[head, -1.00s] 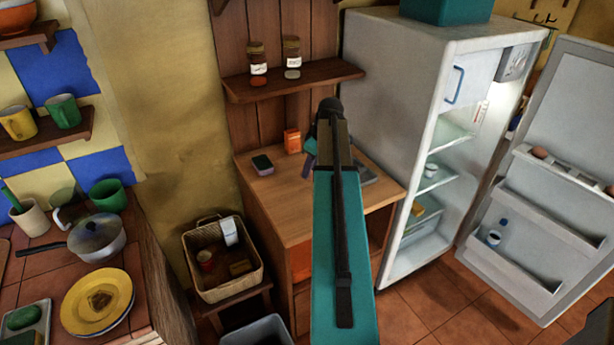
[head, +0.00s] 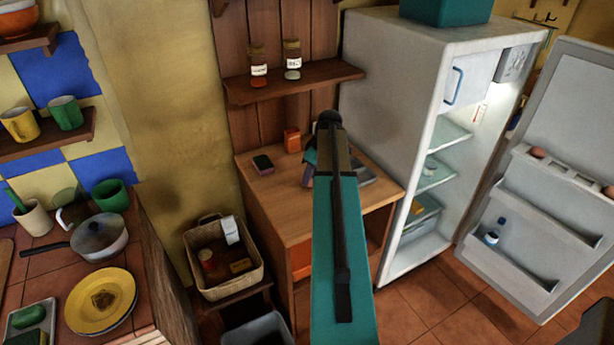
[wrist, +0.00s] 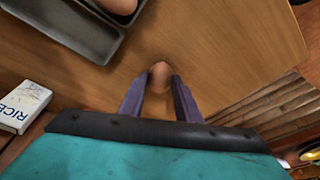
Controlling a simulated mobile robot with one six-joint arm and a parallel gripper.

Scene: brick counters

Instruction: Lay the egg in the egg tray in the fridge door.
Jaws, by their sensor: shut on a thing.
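In the wrist view a brown egg (wrist: 160,74) sits between the tips of the two purple fingers of my gripper (wrist: 160,82), which is shut on it above the wooden counter. In the head view my gripper (head: 308,172) is mostly hidden behind my teal arm, and the held egg does not show. The fridge (head: 400,110) stands open at the right. The egg tray (head: 566,170) runs along the upper part of its open door (head: 575,110). A brown egg lies at the tray's left end, and a darker round thing shows at its right end.
A dark metal tray (wrist: 92,40) with another egg (wrist: 118,4) lies on the counter (head: 275,205). A rice box (wrist: 22,106) is at the left in the wrist view.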

